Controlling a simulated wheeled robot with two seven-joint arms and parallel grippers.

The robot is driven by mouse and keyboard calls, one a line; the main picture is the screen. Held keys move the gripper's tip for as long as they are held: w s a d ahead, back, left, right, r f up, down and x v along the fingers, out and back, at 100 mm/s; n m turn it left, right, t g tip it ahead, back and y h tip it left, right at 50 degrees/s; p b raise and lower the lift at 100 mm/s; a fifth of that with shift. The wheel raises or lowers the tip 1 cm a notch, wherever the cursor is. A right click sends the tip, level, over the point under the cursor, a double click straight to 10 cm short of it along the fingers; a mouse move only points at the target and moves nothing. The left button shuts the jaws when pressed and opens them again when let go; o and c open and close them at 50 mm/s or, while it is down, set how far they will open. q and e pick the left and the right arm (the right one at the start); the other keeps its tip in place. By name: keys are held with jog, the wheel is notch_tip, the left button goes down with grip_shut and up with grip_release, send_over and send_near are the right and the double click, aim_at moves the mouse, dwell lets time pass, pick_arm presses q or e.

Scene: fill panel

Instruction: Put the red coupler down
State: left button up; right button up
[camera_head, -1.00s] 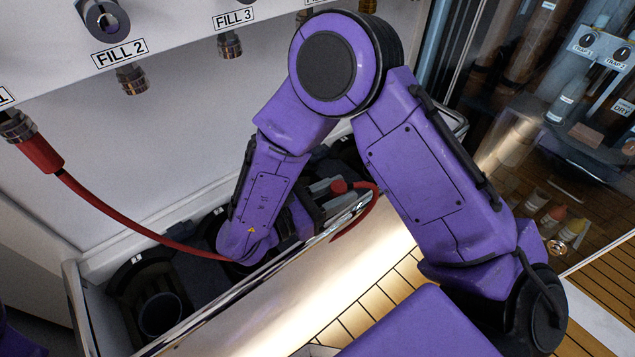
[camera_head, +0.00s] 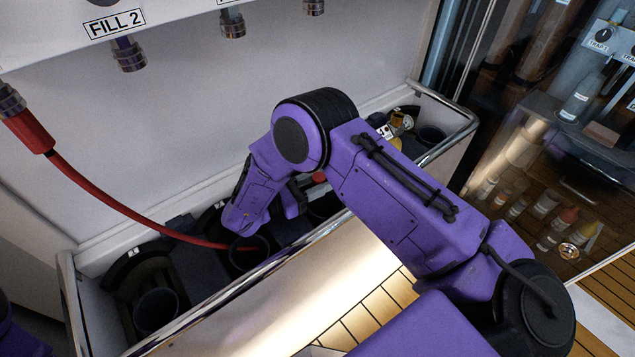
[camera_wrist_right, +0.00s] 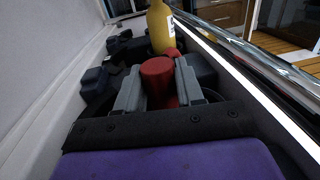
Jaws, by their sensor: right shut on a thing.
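The red coupler (camera_wrist_right: 158,84) stands between the two grey fingers of my right gripper (camera_wrist_right: 159,88) in the right wrist view. The gripper is shut on it. In the head view only a small red piece of the coupler (camera_head: 319,177) shows beside my right arm, low in the trough; my arm hides most of the gripper. Whether the coupler touches anything below is hidden. My left gripper is out of view.
The trough holds several dark cups (camera_head: 156,309) and has a shiny front rail (camera_head: 235,291). A yellow cylinder (camera_wrist_right: 160,30) stands just beyond the coupler. The FILL 2 fitting (camera_head: 130,55) hangs from the panel above. A glass-fronted cabinet is at the right.

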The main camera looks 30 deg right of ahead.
jog(key=shift+s+f+b, duration=0.15)
jog(key=shift+f+b, duration=0.35)
jog(key=shift+f, duration=0.1)
jog(key=shift+s, duration=0.1)
